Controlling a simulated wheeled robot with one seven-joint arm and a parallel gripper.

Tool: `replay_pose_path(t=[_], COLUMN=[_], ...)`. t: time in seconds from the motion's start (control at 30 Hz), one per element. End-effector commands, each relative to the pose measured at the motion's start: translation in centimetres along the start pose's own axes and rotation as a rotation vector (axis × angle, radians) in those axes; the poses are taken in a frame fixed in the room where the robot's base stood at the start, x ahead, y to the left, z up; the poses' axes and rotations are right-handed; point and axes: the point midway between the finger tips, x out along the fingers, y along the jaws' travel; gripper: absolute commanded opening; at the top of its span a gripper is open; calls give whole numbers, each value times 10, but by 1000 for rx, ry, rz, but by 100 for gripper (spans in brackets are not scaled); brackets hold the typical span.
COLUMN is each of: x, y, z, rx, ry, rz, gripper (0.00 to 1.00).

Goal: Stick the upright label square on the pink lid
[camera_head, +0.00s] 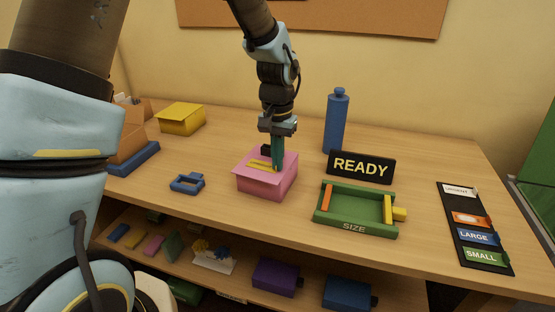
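The pink box with its pink lid (281,177) stands on the wooden table near the middle. My gripper (277,167) points straight down, its teal fingers at the lid's top near the right half. The fingers look close together, and whether they pinch anything is not clear. A flat yellow piece (258,163) lies on the lid just left of the fingertips, partly hidden by them. A small black thing (265,150) shows behind the lid, left of the fingers. I cannot tell which piece is the upright label.
A black rack (479,238) at the right holds labels, including LARGE (473,236) and SMALL (480,256). A green SIZE tray (352,226), READY sign (361,167) and blue bottle (336,122) stand right of the box. A blue frame (187,183) lies left. A yellow box (182,119) stands behind.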

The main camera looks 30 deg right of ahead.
Motion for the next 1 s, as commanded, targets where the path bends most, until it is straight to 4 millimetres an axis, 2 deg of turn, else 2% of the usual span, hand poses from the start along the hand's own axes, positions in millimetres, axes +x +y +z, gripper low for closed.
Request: replay_pose_path(t=[0.47,0.8,1.0], x=[2,2,2], y=[0,-1,-1], z=[1,1,1], rx=[0,-1,-1], ry=[-3,-4,-4], rz=[0,-1,-1], gripper=[0,35,35])
